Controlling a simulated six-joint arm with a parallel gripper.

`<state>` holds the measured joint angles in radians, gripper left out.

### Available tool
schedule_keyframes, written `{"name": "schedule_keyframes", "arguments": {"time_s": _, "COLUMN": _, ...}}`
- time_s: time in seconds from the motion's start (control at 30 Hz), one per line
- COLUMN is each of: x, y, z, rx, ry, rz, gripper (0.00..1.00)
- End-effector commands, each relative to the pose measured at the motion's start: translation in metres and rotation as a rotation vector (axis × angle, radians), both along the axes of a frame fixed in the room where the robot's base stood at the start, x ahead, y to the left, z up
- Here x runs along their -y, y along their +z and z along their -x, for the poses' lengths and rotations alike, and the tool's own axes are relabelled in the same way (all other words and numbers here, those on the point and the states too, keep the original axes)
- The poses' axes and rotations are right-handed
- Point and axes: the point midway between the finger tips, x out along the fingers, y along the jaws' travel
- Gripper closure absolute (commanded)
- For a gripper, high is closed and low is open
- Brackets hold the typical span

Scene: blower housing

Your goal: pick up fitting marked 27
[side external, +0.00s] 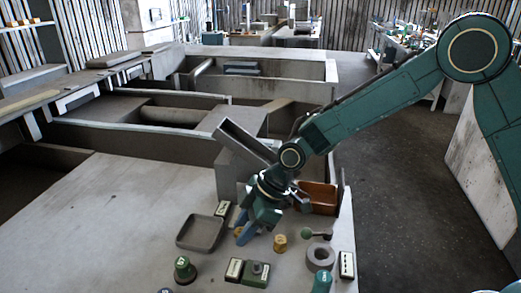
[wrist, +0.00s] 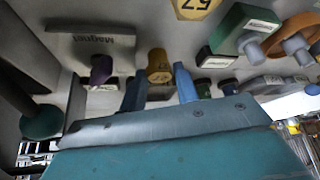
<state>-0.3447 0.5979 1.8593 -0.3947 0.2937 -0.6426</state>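A yellow hexagonal fitting (wrist: 196,8) with an upside-down number is cut by the top edge of the wrist view; I cannot read the number surely. A second brass-coloured fitting (wrist: 158,66) appears between my gripper's blue fingertips (wrist: 160,82), beyond them. In the side view one brass fitting (side external: 280,243) stands on the bench right of my gripper (side external: 247,232), and another (side external: 241,217) is partly hidden behind it. I cannot match these surely between views. My gripper points down over the bench, fingers apart, with nothing seen held.
A grey tray (side external: 201,233) lies left of my gripper, and an orange-brown bin (side external: 319,197) is behind right. A grey ring (side external: 320,257), green knobbed block (side external: 255,273) and green knob (side external: 184,269) stand in front. The bench at left is clear.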

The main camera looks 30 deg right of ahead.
Motion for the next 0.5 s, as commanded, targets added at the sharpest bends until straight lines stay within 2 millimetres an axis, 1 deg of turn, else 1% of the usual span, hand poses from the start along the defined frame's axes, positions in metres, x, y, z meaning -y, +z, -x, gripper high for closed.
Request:
{"name": "schedule_keyframes", "arguments": {"time_s": 0.03, "x": -0.0025, "y": -0.0049, "z": -0.0007, "rx": -0.001, "ry": 0.000, "rz": 0.001, "gripper": 0.69}}
{"name": "schedule_keyframes", "arguments": {"time_s": 0.17, "x": -0.0060, "y": -0.0110, "z": -0.0020, "rx": -0.001, "ry": 0.000, "rz": 0.000, "gripper": 0.69}}
{"name": "schedule_keyframes", "arguments": {"time_s": 0.5, "x": -0.0064, "y": -0.0118, "z": -0.0024, "rx": 0.000, "ry": 0.000, "rz": -0.001, "gripper": 0.69}}
